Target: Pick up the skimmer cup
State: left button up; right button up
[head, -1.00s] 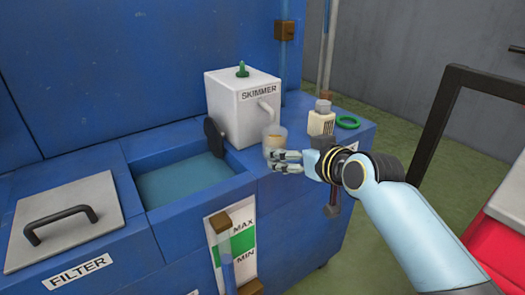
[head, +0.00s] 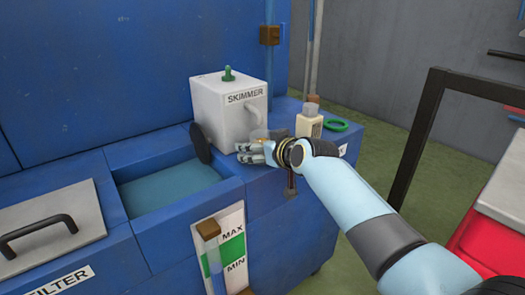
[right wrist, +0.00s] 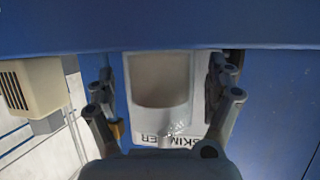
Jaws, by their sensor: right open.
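The skimmer cup (right wrist: 160,85) is a pale, translucent cup with a brownish inside. In the right wrist view it stands between the two fingers of my right gripper (right wrist: 162,95), which are apart on either side of it. In the head view my right gripper (head: 250,153) is at the front of the white skimmer box (head: 225,110), below its spout, and hides most of the cup (head: 262,134). I cannot tell if a finger touches the cup. My left gripper is not in view.
A dark disc (head: 200,143) and an open water basin (head: 170,187) lie to the left. A black frame (head: 425,130) rises at the right.

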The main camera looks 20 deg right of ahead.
jog(key=c, duration=1.2)
jog(key=shift+r, duration=0.1)
